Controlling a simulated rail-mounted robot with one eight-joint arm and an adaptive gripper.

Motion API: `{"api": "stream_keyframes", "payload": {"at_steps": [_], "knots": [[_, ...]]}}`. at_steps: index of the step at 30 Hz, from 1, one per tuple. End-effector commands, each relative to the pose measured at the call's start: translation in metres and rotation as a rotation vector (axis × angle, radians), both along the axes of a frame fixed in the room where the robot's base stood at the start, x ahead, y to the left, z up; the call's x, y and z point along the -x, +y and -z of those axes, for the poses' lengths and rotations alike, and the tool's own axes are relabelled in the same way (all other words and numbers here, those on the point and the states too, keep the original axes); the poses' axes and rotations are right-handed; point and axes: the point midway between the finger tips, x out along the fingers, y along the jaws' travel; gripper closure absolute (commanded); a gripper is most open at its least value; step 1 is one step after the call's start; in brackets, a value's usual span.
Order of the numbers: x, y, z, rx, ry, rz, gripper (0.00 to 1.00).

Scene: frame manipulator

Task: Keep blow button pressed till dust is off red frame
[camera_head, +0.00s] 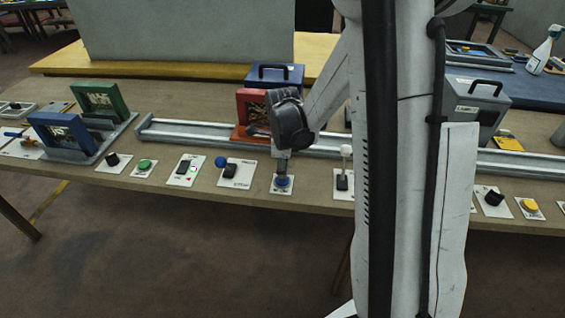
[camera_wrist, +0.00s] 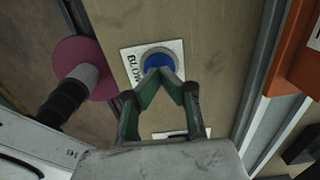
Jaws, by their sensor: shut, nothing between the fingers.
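The blue blow button (camera_wrist: 158,57) sits on a white plate lettered BLOW in the wrist view. It also shows in the head view (camera_head: 283,183) near the table's front edge. My gripper (camera_wrist: 160,74) is shut, with its green fingertips together at the button's near edge. In the head view my gripper (camera_head: 282,172) points down onto the button. The fingertips look to be touching it, but I cannot tell how far it is pressed. The red frame (camera_head: 250,95) stands upright on the rail behind, partly hidden by my wrist. Dust on it cannot be made out.
A long metal rail (camera_head: 190,130) runs behind the buttons. Blue (camera_head: 58,135) and green (camera_head: 119,100) frames stand at left. A blue box (camera_head: 275,75) and a grey box (camera_head: 476,103) are behind. Other controls line the table's front edge. My arm hides the middle right.

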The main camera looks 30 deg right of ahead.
Motion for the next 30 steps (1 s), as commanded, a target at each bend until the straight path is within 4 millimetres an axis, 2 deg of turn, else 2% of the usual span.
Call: {"api": "stream_keyframes", "payload": {"at_steps": [5,17,25,30], "knots": [[0.000,0.000,0.009,0.000,0.000,0.000,1.00],[0.000,0.000,0.011,0.000,0.000,0.000,1.00],[0.000,0.000,0.028,0.000,0.000,0.000,1.00],[0.000,0.000,0.029,0.000,0.000,0.000,1.00]]}}
